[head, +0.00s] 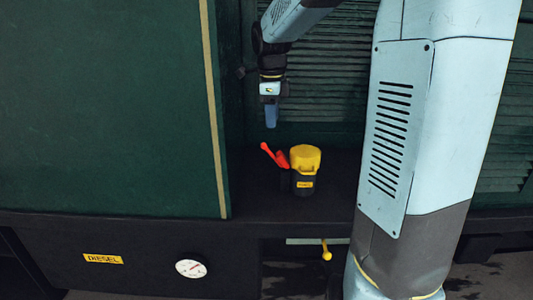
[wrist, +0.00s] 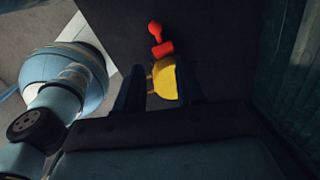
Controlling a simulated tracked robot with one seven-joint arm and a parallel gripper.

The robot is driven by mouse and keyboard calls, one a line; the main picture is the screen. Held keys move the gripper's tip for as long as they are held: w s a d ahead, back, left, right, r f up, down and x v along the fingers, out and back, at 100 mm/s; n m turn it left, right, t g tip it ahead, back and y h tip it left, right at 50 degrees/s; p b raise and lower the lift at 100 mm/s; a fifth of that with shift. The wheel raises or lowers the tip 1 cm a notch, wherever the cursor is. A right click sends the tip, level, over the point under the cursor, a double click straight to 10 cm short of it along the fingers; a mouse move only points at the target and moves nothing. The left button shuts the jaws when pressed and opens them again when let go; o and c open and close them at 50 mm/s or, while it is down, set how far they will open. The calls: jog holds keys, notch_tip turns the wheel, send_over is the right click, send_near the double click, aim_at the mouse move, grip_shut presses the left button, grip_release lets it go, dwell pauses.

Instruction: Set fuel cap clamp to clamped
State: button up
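The fuel cap (head: 305,158) is yellow and sits on a dark filler neck on the black ledge, with a small yellow label on its front. The clamp has a red lever (head: 272,154) at the cap's left, slanting up and left to a rounded end. My gripper (head: 271,122) points down above the lever, apart from it. In the wrist view the two dark fingers of my gripper (wrist: 160,75) stand apart, with the yellow cap (wrist: 166,80) showing between them. The red lever (wrist: 156,35) shows beyond the cap. Nothing is held.
A green wall panel (head: 110,100) rises at the left, and green louvred slats (head: 330,80) stand behind the ledge. Below are a DIESEL plate (head: 103,259), a round gauge (head: 191,268) and a yellow-ended handle (head: 326,252). My arm blocks the right side.

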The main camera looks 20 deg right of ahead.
aim_at(271, 154)
jog(key=f, duration=0.4)
jog(key=w+f, duration=0.1)
jog(key=f, duration=0.8)
jog(key=shift+w+d+f, duration=0.15)
jog(key=shift+w+f, duration=0.15)
jog(key=shift+c, duration=0.5)
grip_shut()
